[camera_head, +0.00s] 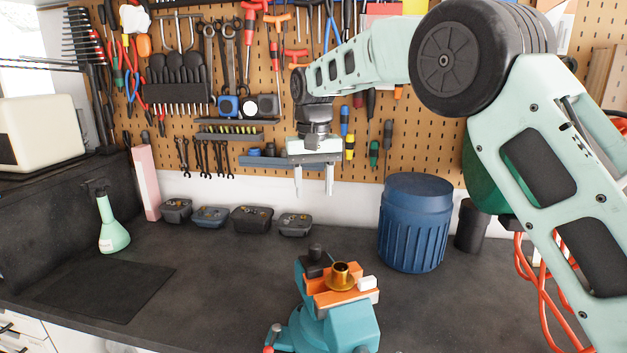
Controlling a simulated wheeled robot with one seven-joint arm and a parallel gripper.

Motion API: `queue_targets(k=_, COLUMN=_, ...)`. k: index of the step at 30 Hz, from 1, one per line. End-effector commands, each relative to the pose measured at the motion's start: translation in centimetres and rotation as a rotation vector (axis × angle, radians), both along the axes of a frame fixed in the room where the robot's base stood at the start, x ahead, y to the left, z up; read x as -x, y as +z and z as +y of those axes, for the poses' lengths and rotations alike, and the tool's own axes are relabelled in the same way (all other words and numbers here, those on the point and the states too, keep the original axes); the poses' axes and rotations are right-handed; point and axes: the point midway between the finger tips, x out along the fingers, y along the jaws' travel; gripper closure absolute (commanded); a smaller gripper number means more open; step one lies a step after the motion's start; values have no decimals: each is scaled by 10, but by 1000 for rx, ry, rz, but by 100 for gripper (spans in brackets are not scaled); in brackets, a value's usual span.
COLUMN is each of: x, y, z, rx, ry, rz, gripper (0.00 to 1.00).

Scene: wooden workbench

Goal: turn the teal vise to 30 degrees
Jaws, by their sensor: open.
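The teal vise (340,325) stands at the front middle of the dark workbench, its lower part cut off by the picture's bottom edge. It has orange jaw faces, and a brass-coloured round piece (341,275) sits at its jaws. A dark knob and a small white block show at its top. I cannot read the vise's angle from this view. My gripper (314,192) hangs with its fingers down, open and empty, above and behind the vise, well apart from it.
A blue ribbed bin (415,222) stands right of the vise. Several small dark trays (252,219) line the back wall under the tool pegboard (285,90). Bench between vise and mat is clear.

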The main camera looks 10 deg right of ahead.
Motion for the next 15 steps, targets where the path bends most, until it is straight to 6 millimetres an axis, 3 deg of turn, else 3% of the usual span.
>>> queue_targets(k=6, x=0, y=22, z=0, rx=0, ry=0, rz=0, gripper=51)
queue_targets(k=15, x=0, y=26, z=0, rx=0, ry=0, rz=0, gripper=51)
